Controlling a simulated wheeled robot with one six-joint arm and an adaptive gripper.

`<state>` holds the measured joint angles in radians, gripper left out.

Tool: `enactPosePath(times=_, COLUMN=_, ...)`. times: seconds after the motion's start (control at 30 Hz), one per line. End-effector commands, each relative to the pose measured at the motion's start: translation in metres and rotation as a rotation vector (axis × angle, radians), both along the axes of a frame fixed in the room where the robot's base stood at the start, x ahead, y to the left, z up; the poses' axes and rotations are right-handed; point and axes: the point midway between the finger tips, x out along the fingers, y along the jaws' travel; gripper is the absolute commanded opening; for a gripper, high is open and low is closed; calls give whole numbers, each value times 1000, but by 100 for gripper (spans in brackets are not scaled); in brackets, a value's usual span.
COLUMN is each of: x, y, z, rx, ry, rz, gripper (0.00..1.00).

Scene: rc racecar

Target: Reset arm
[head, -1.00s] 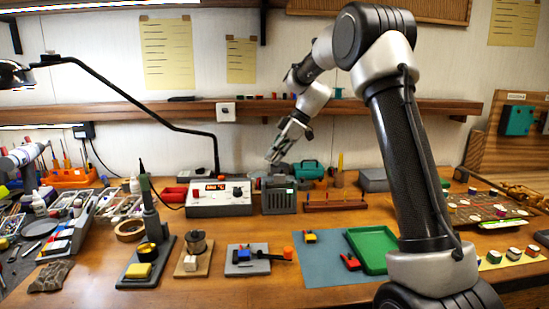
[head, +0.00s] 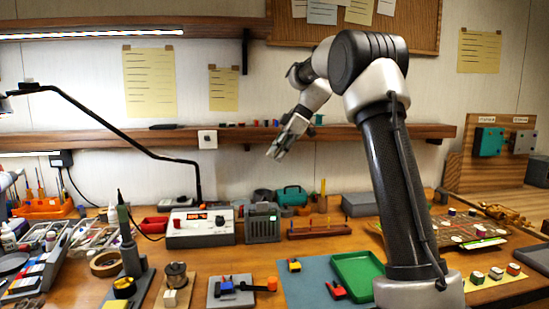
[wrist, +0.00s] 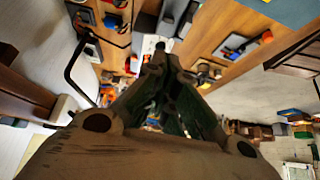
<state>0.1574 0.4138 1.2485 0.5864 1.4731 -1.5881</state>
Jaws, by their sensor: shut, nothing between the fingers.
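My arm (head: 397,185) rises from the lower right of the head view and bends over at the top to the left. My gripper (head: 273,155) hangs from it, pointing down and left, in front of the wall just below the shelf's height. It is clear above the bench. In the wrist view the fingers of my gripper (wrist: 158,55) come together, shut and empty.
The wooden bench (head: 215,262) holds a power supply (head: 200,228), a grey box (head: 262,223), a teal case (head: 291,196), a blue mat (head: 303,289) and a green tray (head: 357,272). The shelf (head: 345,132) runs behind my gripper. A black lamp arm (head: 105,127) reaches in at left.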

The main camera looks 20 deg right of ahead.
Motion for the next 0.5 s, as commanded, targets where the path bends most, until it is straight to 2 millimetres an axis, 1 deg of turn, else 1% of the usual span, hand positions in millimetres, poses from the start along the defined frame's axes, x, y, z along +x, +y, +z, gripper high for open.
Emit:
enactPosePath(times=0.33, x=0, y=0, z=0, rx=2, ry=8, rz=-12, gripper=0)
enactPosePath(times=0.43, x=2, y=0, z=0, rx=9, ry=45, rz=-88, gripper=0)
enactPosePath(times=0.5, x=7, y=-5, z=-2, rx=6, ry=86, rz=-191, gripper=0)
